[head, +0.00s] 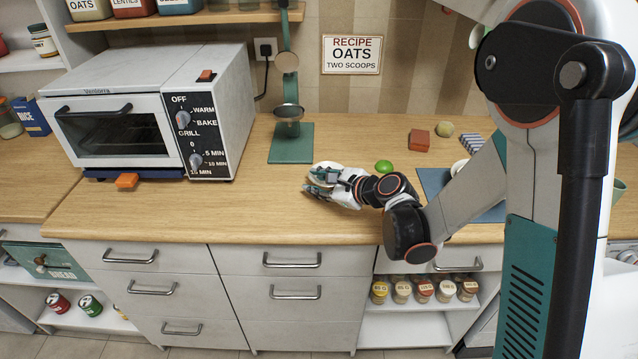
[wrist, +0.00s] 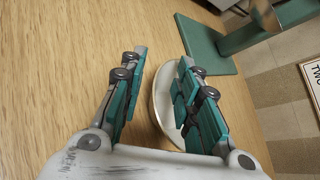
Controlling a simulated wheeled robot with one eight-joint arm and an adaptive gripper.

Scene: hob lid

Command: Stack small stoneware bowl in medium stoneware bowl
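A pale stoneware bowl (head: 327,168) is on the wooden counter, partly hidden by my gripper (head: 319,181). It also shows in the wrist view (wrist: 163,105), where my gripper (wrist: 158,70) is open over it. The right finger overlaps the bowl's inside, and the left finger is outside it. The near bowl wall lies between the fingers, with a gap to the left finger. I cannot tell its size class. A white rounded thing (head: 457,168) shows beside my arm at the blue mat (head: 432,179), mostly hidden; I cannot tell whether it is the other bowl.
A green stand (head: 290,145) is behind my gripper, and a toaster oven (head: 160,110) is to the left. A green lime (head: 384,166), a red-brown block (head: 419,140) and a round tan item (head: 443,129) lie to the right.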

